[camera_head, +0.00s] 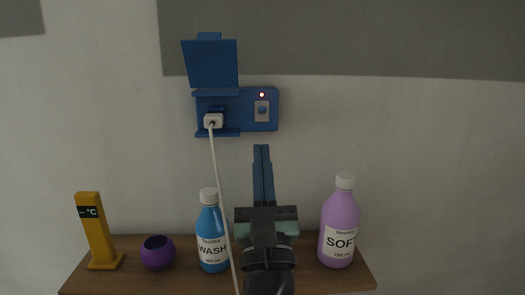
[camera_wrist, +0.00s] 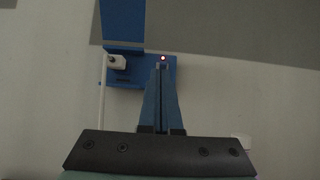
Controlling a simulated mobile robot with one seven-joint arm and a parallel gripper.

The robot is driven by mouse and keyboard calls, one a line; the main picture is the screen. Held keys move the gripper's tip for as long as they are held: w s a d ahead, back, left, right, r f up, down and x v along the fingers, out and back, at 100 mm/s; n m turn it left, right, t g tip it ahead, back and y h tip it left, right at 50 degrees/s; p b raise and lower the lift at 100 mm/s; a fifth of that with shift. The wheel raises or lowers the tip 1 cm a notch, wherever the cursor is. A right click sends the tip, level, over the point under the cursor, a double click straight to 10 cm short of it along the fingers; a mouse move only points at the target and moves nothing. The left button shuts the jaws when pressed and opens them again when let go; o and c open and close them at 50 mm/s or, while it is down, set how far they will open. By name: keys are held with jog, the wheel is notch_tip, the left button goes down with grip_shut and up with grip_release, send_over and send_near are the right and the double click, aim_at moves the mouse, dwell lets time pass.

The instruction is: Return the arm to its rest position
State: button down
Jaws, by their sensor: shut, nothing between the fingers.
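My gripper (camera_head: 261,150) is shut and empty, its blue fingers together and pointing up at the wall. In the head view its tips are just below a blue wall socket box (camera_head: 266,94). In the wrist view the gripper (camera_wrist: 161,68) overlaps the box's lower right part, hiding its switch. The switch (camera_head: 262,110) shows in the head view, with a lit red light (camera_head: 262,95) above it. The box's lid (camera_head: 210,64) is raised. A white plug (camera_head: 213,121) sits in the socket, its white cord (camera_head: 222,185) hanging down left of my gripper.
A wooden shelf (camera_head: 190,281) runs below. It holds a yellow thermometer stand (camera_head: 98,235), a purple round pot (camera_head: 157,254), a blue WASH bottle (camera_head: 211,235) and a lilac SOFT bottle (camera_head: 340,225). My arm is between the bottles. The wall to the right is clear.

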jog(key=shift+s, duration=0.65)
jog(key=shift+r, duration=0.1)
